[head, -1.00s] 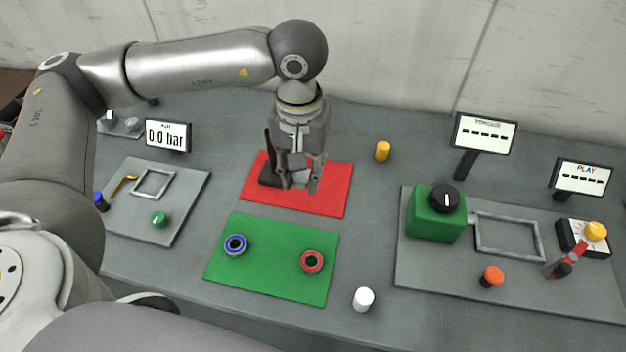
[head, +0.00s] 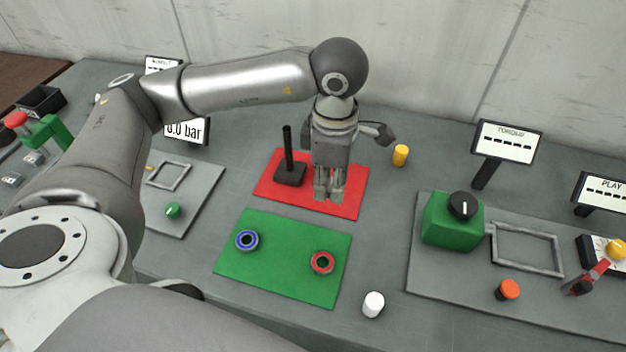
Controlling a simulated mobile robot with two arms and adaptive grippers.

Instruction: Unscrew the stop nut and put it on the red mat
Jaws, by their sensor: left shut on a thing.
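The red mat (head: 350,205) lies in the middle of the table. A black upright rod on a square base (head: 290,172) stands on its left part. My left gripper (head: 329,197) points down over the mat, right of the rod and apart from it. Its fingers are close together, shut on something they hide. I cannot make out a stop nut in this view, and cannot tell whether the fingertips touch the mat. My right gripper is out of view.
A green mat (head: 285,280) in front carries a blue ring (head: 246,240) and a red ring (head: 322,262). A yellow cylinder (head: 400,155) and a white one (head: 373,304) stand nearby. A green box with a black knob (head: 452,220) is at right.

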